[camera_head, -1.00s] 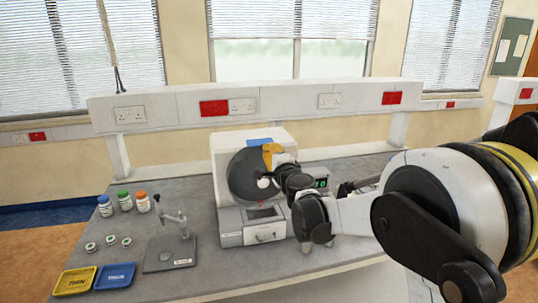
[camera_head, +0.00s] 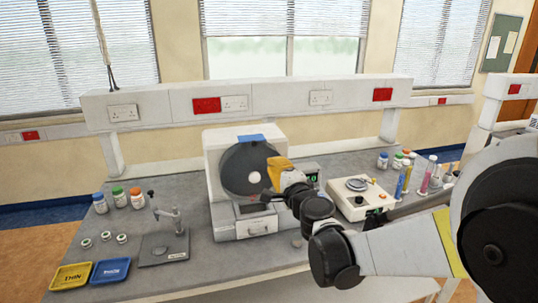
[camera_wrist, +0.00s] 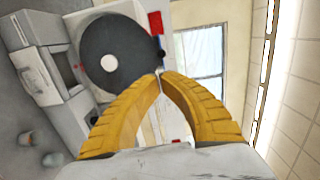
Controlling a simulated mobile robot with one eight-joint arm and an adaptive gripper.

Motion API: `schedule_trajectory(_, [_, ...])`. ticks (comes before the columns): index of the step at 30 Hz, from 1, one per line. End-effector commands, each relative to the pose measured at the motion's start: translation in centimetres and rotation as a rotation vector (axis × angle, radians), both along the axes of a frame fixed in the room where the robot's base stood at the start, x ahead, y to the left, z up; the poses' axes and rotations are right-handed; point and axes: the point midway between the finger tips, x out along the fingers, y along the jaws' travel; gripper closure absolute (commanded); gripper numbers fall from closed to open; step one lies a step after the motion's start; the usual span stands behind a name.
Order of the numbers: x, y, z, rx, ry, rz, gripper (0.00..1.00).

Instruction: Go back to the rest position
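My gripper (camera_head: 279,168) shows yellow in the head view, in front of the right side of a white machine with a dark round disc (camera_head: 247,170). In the wrist view my gripper's two yellow fingers (camera_wrist: 160,74) meet at the tips with nothing between them. The disc (camera_wrist: 108,50) lies behind the fingertips there, and the gripper looks apart from it. The drawer front (camera_head: 258,226) of the machine is below the disc. My arm reaches in from the right and hides part of the bench.
A stand (camera_head: 165,245), small jars (camera_head: 104,237), capped bottles (camera_head: 119,197), a yellow tray (camera_head: 71,276) and a blue tray (camera_head: 110,270) are on the left. A scale-like device (camera_head: 358,197) and coloured tubes (camera_head: 423,176) stand on the right. A socket rail (camera_head: 270,97) runs behind.

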Motion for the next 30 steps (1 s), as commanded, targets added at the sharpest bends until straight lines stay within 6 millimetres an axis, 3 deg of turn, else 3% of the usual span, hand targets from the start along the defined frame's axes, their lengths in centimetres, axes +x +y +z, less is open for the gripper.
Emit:
schedule_trajectory(5, [-3.4,-0.5,0.2,-0.174,-0.021,0.063,1.0])
schedule_trajectory(8, [-7.4,-1.2,-0.8,-0.376,-0.023,0.135,1.0])
schedule_trajectory(14, [-17.0,-4.9,-6.8,-0.827,0.061,0.284,1.0])
schedule_trajectory(21, [-28.6,-13.2,-16.4,-1.289,0.289,0.415,1.0])
schedule_trajectory(25, [-32.7,-16.7,-19.3,-1.432,0.396,0.447,1.0])
schedule_trajectory(30, [-34.7,-18.7,-20.6,-1.503,0.457,0.462,1.0])
